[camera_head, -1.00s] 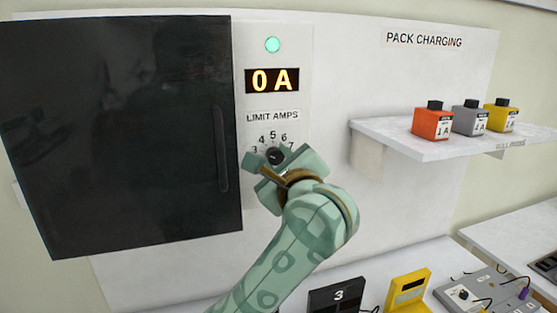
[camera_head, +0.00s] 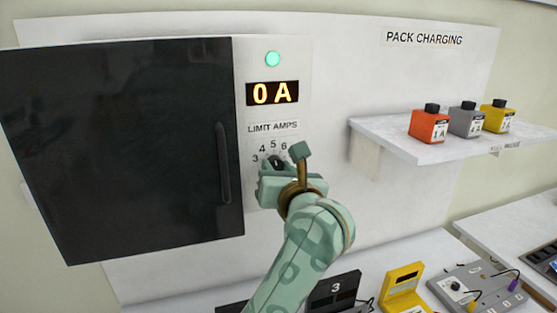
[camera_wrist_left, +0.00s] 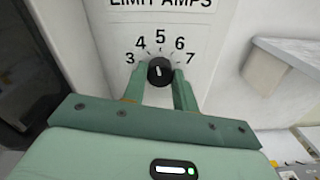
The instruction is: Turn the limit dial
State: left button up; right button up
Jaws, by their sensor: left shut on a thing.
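The limit dial (camera_wrist_left: 160,71) is a black round knob with a white mark, below the LIMIT AMPS label on the white panel. Numbers 3 to 7 arc over it. In the wrist view the mark points up, close to the 5. My left gripper (camera_head: 276,168) is at the dial, its fingers (camera_wrist_left: 160,88) on both sides of the knob and shut on it. In the head view the gripper hides most of the dial (camera_head: 277,163). The amber display (camera_head: 272,93) reads 0 A, and a green lamp (camera_head: 273,59) glows above it. My right gripper is not in view.
A dark cabinet door (camera_head: 125,150) with a vertical handle stands left of the dial. A white shelf (camera_head: 400,150) at the right holds orange, grey and yellow packs. Black and yellow devices (camera_head: 405,288) and a grey unit sit on the bench below.

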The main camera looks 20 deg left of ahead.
pick_arm(q)
jog(key=shift+m+p, duration=0.85)
jog(key=shift+m, duration=0.25)
jog(key=o, duration=1)
jog(key=shift+c, duration=0.2)
jog(key=shift+w, duration=0.15)
